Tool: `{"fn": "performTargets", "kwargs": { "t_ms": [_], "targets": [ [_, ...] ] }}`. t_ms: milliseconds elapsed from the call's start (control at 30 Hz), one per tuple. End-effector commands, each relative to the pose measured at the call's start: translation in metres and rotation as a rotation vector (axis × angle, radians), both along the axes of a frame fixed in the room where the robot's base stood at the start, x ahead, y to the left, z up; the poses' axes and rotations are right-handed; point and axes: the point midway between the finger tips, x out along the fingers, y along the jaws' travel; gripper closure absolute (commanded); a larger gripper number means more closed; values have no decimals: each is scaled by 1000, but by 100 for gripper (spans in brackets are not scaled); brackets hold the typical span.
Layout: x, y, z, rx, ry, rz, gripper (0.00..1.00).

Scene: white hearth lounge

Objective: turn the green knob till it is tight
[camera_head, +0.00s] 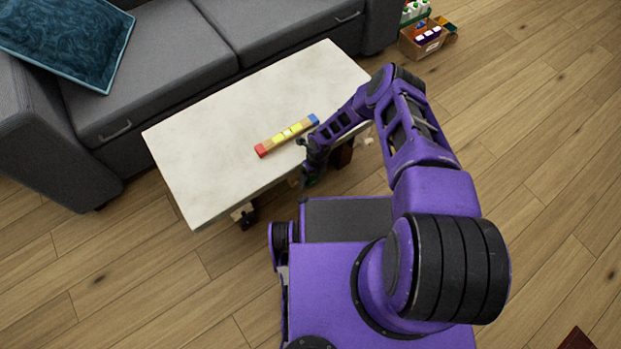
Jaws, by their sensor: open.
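My gripper (306,166) is at the front edge of the pale table (210,155), right of the table's middle. It is small and dark in this view; its jaws are open. I cannot make out a green knob clearly; my gripper and wrist cover that part of the table's edge.
A grey sofa (170,50) with a teal cushion (68,38) stands behind the table. The wooden floor (540,150) on the right is mostly clear.

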Motion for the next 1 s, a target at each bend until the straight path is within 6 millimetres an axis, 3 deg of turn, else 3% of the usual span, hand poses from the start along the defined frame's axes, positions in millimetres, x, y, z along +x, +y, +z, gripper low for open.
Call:
{"fn": "performTargets", "kwargs": {
  "t_ms": [267,800,1000],
  "targets": [
    [4,-3,14,-1,-5,1,20],
    [15,-19,135,1,-4,-1,20],
    [17,-24,163,0,-2,0,20]
  ]
}}
